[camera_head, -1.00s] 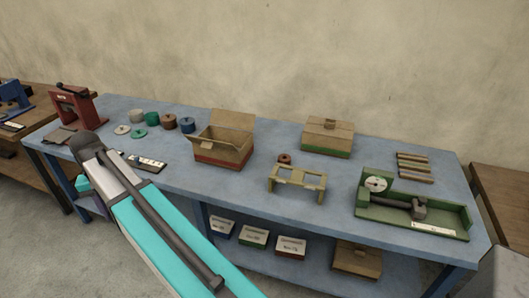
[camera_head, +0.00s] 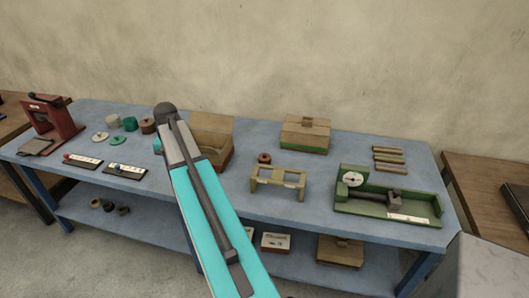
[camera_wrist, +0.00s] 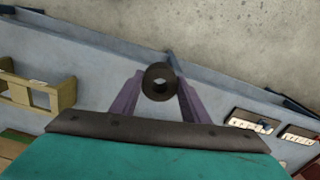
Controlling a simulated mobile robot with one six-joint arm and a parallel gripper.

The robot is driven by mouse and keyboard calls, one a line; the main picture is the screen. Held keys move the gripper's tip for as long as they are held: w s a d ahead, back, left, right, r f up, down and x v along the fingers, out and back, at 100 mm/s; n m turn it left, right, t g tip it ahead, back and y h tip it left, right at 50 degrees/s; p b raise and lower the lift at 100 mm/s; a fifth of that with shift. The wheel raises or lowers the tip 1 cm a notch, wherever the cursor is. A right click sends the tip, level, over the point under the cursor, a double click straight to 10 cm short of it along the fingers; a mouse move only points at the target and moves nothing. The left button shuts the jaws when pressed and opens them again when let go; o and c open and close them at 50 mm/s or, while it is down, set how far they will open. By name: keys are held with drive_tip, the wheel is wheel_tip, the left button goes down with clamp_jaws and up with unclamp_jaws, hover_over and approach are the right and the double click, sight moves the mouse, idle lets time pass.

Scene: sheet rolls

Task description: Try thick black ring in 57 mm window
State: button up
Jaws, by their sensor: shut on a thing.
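In the wrist view my gripper (camera_wrist: 158,84) is shut on a thick black ring (camera_wrist: 147,80), with one finger at each side. The ring's hole faces the camera, and bench and floor show around it. In the head view my arm hides the gripper and ring. The pale wooden window frame (camera_head: 279,184) stands on the blue bench, right of my arm. It has two openings side by side; I cannot read any size on it. It also shows at the left of the wrist view (camera_wrist: 48,86), apart from the ring.
A small brown roll (camera_head: 264,158) sits behind the frame. A closed carton (camera_head: 305,134) is at the back, and an open carton (camera_head: 212,124) is partly behind my arm. A green gauge (camera_head: 388,205) stands at right.

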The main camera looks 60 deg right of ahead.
drive_tip(key=s+d+m+p, duration=0.2)
drive_tip(key=s+d+m, duration=0.1)
drive_tip(key=s+d, duration=0.7)
drive_tip(key=s+d+m+p, duration=0.2)
drive_tip(key=s+d, duration=0.8)
drive_tip(key=d, duration=0.5)
drive_tip(key=shift+s+d+r+m, duration=0.15)
drive_tip(key=shift+s+m, duration=0.05)
drive_tip(key=shift+m, duration=0.4)
drive_tip(key=shift+f, duration=0.2)
drive_tip(key=shift+f+b, duration=1.35)
drive_tip(key=shift+f, duration=0.85)
drive_tip(key=shift+w+f, duration=0.1)
drive_tip(key=shift+f, duration=0.4)
drive_tip(key=o, duration=1.6)
drive_tip(key=shift+o, duration=0.2)
drive_tip(key=shift+r, duration=0.2)
